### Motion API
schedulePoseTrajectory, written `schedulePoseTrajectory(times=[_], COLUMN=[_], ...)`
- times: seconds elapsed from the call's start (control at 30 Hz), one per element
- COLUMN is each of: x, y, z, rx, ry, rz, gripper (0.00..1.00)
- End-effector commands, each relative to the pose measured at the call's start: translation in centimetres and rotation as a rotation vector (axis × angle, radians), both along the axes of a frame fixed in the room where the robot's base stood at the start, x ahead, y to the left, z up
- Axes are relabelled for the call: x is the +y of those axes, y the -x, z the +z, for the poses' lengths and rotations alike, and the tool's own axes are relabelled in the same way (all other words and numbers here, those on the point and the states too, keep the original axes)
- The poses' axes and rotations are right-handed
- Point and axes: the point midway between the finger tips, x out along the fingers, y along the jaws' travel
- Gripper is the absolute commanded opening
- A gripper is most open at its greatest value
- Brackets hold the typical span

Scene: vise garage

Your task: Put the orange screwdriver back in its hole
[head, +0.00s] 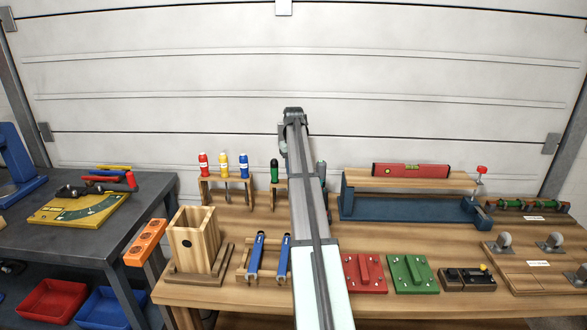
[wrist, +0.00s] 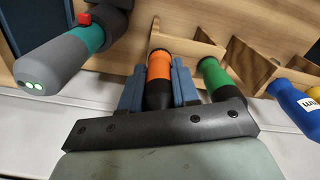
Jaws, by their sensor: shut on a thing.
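The orange screwdriver shows in the wrist view as an orange handle with a black part (wrist: 158,72). My gripper (wrist: 158,80) is shut on this handle, with a blue finger on either side. A green-handled screwdriver (wrist: 216,76) stands just right of the fingers; it also shows in the head view (head: 274,170), in a wooden rack (head: 280,196). My arm hides the gripper, the orange screwdriver and the middle of this rack in the head view. The hole and the screwdriver's shaft cannot be made out, so I cannot tell whether the shaft is in it.
A grey and teal tool (wrist: 66,60) is left of the gripper in the wrist view. A blue labelled item (wrist: 291,99) is at the right. In the head view, another rack (head: 212,179) holds red, yellow and blue items. A blue vise-like piece (head: 410,209) stands to the right.

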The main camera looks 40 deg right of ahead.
Motion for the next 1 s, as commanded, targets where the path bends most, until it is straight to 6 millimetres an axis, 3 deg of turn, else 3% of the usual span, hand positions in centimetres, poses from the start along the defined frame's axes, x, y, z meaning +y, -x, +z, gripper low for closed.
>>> schedulePoseTrajectory(times=[1.0], x=[0.00], y=[0.00], z=[-0.95], rx=[0.000], ry=[0.000], rz=[0.000], gripper=[0.00])
